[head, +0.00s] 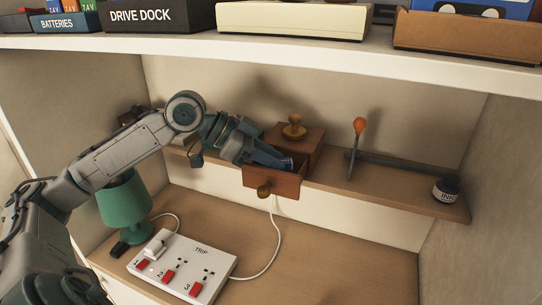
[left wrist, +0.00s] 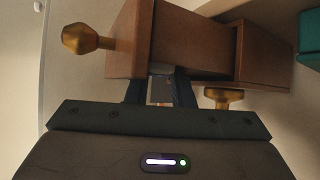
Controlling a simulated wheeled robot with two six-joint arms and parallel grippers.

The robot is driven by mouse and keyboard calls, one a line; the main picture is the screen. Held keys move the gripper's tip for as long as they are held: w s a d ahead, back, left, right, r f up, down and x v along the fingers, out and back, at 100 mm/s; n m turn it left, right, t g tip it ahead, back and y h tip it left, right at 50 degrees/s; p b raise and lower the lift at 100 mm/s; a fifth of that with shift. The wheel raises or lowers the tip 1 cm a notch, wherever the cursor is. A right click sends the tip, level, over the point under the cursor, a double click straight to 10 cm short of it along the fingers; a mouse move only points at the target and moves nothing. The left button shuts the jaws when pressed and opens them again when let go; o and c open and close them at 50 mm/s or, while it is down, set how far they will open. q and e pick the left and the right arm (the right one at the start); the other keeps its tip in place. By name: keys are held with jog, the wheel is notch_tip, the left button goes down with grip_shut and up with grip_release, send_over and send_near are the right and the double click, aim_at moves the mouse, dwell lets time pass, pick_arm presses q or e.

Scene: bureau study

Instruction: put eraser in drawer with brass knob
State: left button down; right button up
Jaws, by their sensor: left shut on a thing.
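A small brown wooden box (head: 306,148) stands on the raised shelf, with its drawer (head: 284,184) pulled out. The drawer's brass knob (head: 264,188) is on its front and also shows in the left wrist view (left wrist: 86,39). My left gripper (head: 287,163) is over the open drawer, fingers pointing down into its opening. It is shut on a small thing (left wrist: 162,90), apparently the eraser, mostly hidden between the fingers. Whether it touches the drawer floor I cannot tell. My right gripper is not in view.
A brass-coloured knobbed piece (head: 294,128) is on top of the box. An orange-tipped lever (head: 358,128) and an ink jar (head: 446,189) are to the right. A green lamp (head: 125,205) and a switched power strip (head: 183,266) are below; a loaded shelf (head: 300,48) runs above.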

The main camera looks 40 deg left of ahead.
pick_arm(q)
jog(key=shift+f, duration=0.25)
dwell(0.3)
jog(key=c, duration=1.4)
grip_release()
jog(key=shift+o, duration=1.1)
jog(key=shift+w+a, duration=0.1)
jog(key=shift+a+f, duration=0.1)
jog(key=shift+d, duration=0.2)
jog(key=shift+c, duration=1.1)
jog(key=shift+s, duration=0.2)
jog(key=shift+c, duration=0.3)
